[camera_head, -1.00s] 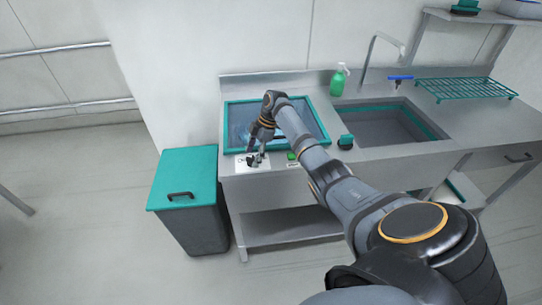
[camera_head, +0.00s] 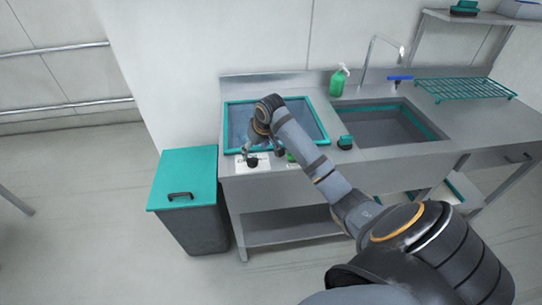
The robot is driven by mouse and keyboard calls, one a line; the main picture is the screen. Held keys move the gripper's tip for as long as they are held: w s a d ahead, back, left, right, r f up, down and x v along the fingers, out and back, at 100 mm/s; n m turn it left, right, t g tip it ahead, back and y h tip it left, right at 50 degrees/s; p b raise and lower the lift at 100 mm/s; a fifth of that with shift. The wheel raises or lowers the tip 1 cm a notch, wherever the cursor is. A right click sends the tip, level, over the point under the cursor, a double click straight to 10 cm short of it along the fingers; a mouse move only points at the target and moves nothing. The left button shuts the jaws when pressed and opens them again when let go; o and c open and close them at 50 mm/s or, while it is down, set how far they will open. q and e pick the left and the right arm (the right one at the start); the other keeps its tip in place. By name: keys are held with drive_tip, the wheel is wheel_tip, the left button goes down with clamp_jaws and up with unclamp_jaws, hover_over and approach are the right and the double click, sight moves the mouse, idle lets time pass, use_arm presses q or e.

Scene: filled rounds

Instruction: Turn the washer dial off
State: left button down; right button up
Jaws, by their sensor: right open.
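The washer dial (camera_head: 252,162) is a small dark knob on a white panel at the front edge of the counter, below the teal-framed window. Its pointer direction is too small to read. My right gripper (camera_head: 263,151) is open just above and behind the dial, with its fingers pointing down. One finger is close to the dial; I cannot tell whether it touches. My left gripper is not in view.
A green button (camera_head: 291,156) sits right of the dial, partly behind my gripper. The teal-framed window (camera_head: 312,120) lies behind. A teal-lidded bin (camera_head: 188,166) stands at the left. The sink (camera_head: 385,122), a green bottle (camera_head: 338,82) and a dark-green scrubber (camera_head: 345,142) are to the right.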

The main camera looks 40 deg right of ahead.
drive_tip(key=v, duration=0.4)
drive_tip(key=s+a+f, duration=0.6)
drive_tip(key=s+f, duration=0.3)
drive_tip(key=s, duration=0.1)
drive_tip(key=s+a+f+n+g, duration=0.1)
drive_tip(key=s+a+f, duration=0.5)
drive_tip(key=s+f, duration=0.3)
drive_tip(key=shift+s+f, duration=0.3)
drive_tip(key=shift+s, duration=0.85)
